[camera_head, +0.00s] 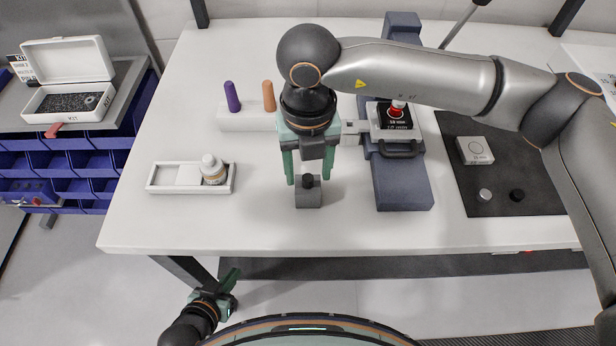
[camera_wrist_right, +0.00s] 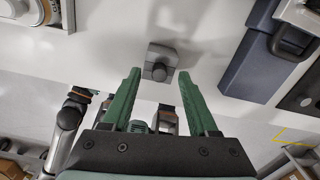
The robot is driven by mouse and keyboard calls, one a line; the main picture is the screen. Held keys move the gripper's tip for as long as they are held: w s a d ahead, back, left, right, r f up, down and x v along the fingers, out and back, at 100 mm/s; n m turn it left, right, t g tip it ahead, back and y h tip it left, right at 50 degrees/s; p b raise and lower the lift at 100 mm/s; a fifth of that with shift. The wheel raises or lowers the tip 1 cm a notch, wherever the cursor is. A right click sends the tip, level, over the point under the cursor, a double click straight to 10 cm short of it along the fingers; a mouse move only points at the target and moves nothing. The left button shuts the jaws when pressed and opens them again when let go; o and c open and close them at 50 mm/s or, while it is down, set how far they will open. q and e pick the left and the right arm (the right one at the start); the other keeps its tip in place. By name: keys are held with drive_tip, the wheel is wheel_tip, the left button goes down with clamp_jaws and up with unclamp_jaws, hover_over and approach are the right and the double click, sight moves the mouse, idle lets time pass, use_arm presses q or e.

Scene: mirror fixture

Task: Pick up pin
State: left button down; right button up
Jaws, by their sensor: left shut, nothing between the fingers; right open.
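A small black-topped piece, which looks like the pin (camera_head: 308,181), stands in a grey block (camera_head: 308,198) near the table's front middle. In the right wrist view the pin (camera_wrist_right: 159,72) shows end-on on its block (camera_wrist_right: 160,53), just beyond the fingertips. My right gripper (camera_head: 309,177) points down with its green fingers apart, one on each side of the pin in the picture. It holds nothing, and I cannot tell its exact height above the block. It also shows in the right wrist view (camera_wrist_right: 158,78). My left gripper (camera_head: 231,283) is shut and empty, low in front of the table.
A white tray with a bottle (camera_head: 213,168) lies left. A purple peg (camera_head: 232,96) and an orange peg (camera_head: 268,95) stand behind. The white table (camera_head: 255,225) is clear around the block.

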drive_tip(key=shift+f, duration=0.65)
clamp_jaws()
